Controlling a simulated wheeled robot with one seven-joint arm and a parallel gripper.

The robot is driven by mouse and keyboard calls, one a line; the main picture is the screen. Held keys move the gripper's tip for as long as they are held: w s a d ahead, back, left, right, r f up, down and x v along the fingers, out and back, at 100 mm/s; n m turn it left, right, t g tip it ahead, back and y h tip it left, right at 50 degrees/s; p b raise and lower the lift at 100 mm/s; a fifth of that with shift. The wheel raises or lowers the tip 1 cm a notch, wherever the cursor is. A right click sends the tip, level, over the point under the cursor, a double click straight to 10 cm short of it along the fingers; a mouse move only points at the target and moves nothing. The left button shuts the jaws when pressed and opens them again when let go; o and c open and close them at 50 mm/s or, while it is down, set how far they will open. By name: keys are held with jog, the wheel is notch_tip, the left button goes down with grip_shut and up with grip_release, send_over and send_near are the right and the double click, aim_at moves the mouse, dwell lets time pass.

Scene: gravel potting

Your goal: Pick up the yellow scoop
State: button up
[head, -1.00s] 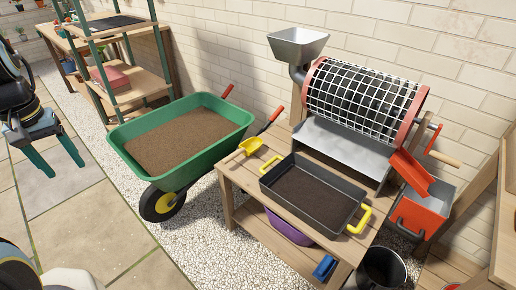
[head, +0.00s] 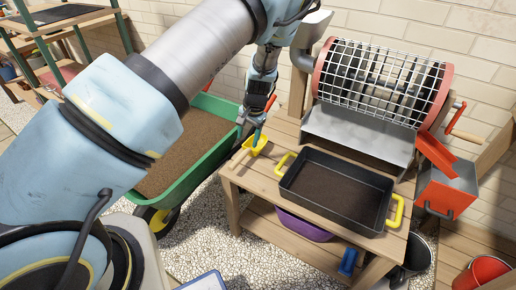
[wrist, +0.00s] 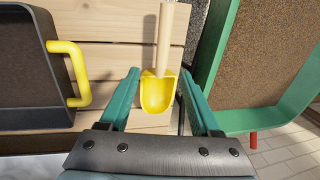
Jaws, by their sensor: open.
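The yellow scoop (head: 256,145) lies on the left end of the wooden bench, beside the black tray. In the wrist view its yellow bowl (wrist: 158,97) faces me and its pale wooden handle points away. My gripper (wrist: 160,76) is open, with one green finger on each side of the scoop's bowl, as seen from above. In the head view my gripper (head: 252,128) is over the scoop and partly covers it. I cannot tell how much height is left between the fingertips and the scoop.
The black tray of soil (head: 310,205) with yellow handles stands close by. A green wheelbarrow (head: 185,200) of soil stands beside the bench. A mesh drum sieve (head: 385,78) rises at the back. A red bin (head: 445,195) stands right, and a purple bowl (head: 303,226) sits below.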

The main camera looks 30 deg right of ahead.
aim_at(243, 154)
jog(key=f, duration=0.4)
jog(key=shift+w+a+f+p, duration=0.1)
jog(key=shift+w+f+p, duration=0.2)
jog(key=shift+w+f, duration=0.05)
jog(key=shift+w+a+f+p, duration=0.2)
jog(key=shift+w+f+p, duration=0.05)
jog(key=shift+f, duration=0.7)
jog(key=shift+w+a+f+p, duration=0.2)
jog(key=shift+a+f, duration=0.05)
jog(key=shift+f, duration=0.7)
jog(key=shift+w+a+f+p, duration=0.2)
jog(key=shift+w+f+p, duration=0.05)
jog(key=shift+f, duration=0.7)
grip_shut()
